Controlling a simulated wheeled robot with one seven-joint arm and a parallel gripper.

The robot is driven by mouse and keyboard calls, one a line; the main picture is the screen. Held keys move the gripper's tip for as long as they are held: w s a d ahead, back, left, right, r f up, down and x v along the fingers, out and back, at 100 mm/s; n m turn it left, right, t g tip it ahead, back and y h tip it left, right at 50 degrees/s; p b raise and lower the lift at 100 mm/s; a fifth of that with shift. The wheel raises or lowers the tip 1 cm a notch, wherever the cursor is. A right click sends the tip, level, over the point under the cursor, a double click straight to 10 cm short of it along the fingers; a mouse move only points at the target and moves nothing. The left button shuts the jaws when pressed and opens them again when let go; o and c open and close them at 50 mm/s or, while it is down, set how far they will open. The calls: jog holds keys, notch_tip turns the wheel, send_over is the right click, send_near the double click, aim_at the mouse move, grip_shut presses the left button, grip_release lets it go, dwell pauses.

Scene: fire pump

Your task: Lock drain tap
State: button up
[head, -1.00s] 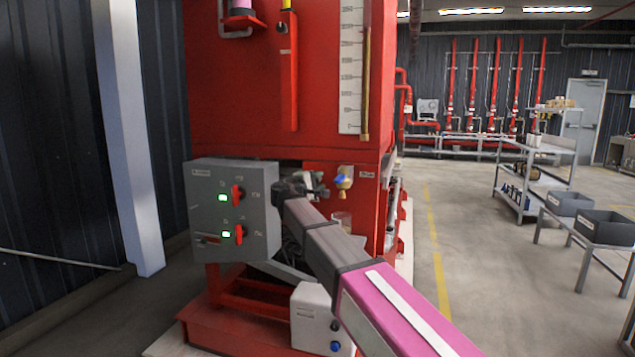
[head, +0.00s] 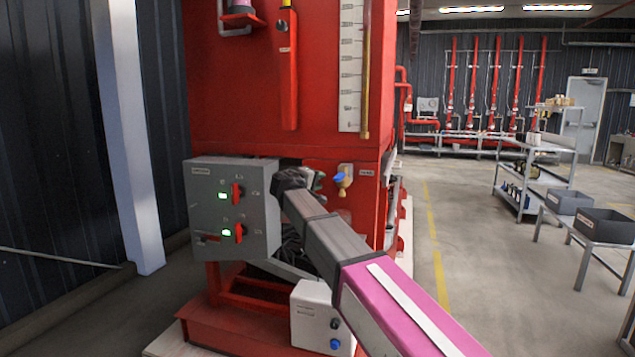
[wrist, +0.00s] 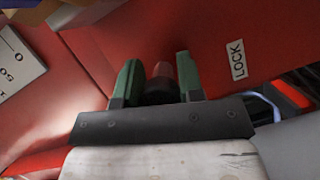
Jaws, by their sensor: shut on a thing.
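The tap (head: 343,180), with a blue handle and a brass body, sits on the red front panel, just right of my gripper in the head view. In the wrist view, my gripper (wrist: 159,72) has its green fingers closed around a small dark piece with a reddish top (wrist: 160,82). I cannot tell from this view which part of the tap or its lock that piece is. A white LOCK label (wrist: 237,60) is on the red panel right of the fingers. My arm hides most of the gripper in the head view.
A grey control box (head: 232,210) with red switches and green lights stands close left of my arm. A small white box (head: 320,318) is below it. Open floor lies to the right, before a grey trolley (head: 520,190) and a table with dark bins (head: 605,225).

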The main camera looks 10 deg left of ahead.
jog(key=o, duration=0.9)
jog(key=shift+s, duration=0.15)
jog(key=v, duration=1)
jog(key=shift+s+a, duration=0.15)
jog(key=shift+s, duration=0.15)
